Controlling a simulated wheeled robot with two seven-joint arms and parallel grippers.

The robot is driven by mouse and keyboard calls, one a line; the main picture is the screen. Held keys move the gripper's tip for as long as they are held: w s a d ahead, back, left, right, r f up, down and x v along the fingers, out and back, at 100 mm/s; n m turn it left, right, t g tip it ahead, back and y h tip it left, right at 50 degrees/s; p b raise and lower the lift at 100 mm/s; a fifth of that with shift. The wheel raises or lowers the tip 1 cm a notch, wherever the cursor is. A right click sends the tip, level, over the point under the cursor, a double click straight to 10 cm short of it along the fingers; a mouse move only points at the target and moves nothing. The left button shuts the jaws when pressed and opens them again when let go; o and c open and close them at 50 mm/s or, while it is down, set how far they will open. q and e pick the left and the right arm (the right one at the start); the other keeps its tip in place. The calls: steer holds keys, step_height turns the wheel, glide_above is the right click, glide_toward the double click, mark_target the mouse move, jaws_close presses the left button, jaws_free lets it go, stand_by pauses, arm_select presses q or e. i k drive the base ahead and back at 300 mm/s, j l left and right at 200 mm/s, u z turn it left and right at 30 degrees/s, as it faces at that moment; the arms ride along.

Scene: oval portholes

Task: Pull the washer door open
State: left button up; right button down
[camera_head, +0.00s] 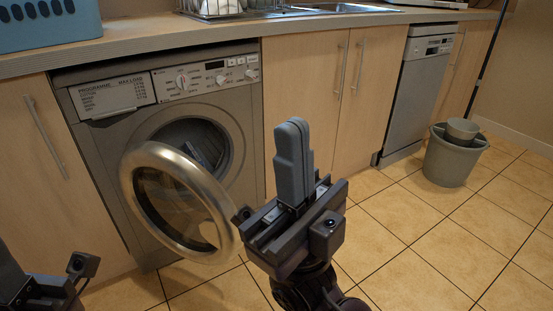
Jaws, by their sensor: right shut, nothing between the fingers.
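The washer (247,103) is a grey front-loader under the counter at the left. Its round door (133,166), a metal ring with a glass middle, stands swung out from the machine. The dark drum opening (222,133) shows behind it. My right gripper (293,130) is shut and empty, its grey fingers pointing up. It is to the right of the door, and its body is close to the door's right rim; I cannot tell if they touch. Part of my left gripper (40,290) shows at the bottom left corner, with its fingertips out of view.
Cabinets (300,85) with bar handles flank the washer. A dishwasher (418,90) stands farther right, with a grey bucket (452,160) on the tiles in front. A blue basket (50,30) sits on the counter (150,38).

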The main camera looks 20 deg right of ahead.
mark_target(224, 237)
steer(key=i+l+u, duration=0.1)
steer(key=l+u, duration=0.35)
steer(key=l, duration=0.65)
steer(key=l+u, duration=0.4)
steer(key=l, duration=0.75)
steer(key=i+j+u, duration=0.1)
steer(key=u, duration=0.2)
steer(key=i+u, duration=0.25)
steer(key=i, duration=0.1)
